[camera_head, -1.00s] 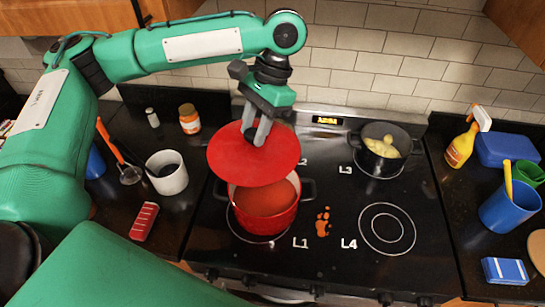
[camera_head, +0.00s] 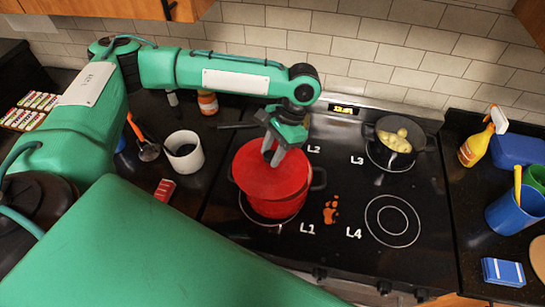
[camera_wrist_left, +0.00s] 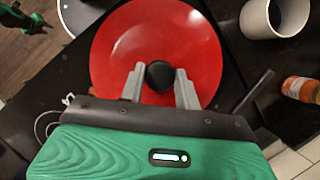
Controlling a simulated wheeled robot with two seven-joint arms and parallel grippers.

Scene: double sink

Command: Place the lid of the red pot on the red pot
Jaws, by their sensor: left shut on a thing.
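The red pot (camera_head: 275,208) stands on the L1 burner, its dark handle showing at the right. The round red lid (camera_head: 268,182) is over the pot's mouth, hiding the inside. I cannot tell whether it touches the rim all round. My left gripper (camera_head: 276,157) is above the lid, shut on its black knob. In the left wrist view the fingers (camera_wrist_left: 160,85) are on both sides of the knob (camera_wrist_left: 160,74), with the red lid (camera_wrist_left: 120,50) beyond. A green and black part at that view's top left may be my right gripper; its jaws are unclear.
A dark pot (camera_head: 408,128) with yellow pieces stands on L3. Burner L4 (camera_head: 392,221) is empty. A white mug (camera_head: 184,152) and an orange-brown jar (camera_head: 208,103) stand left of the stove. A yellow spray bottle (camera_head: 474,148) and blue cup (camera_head: 515,213) stand at right.

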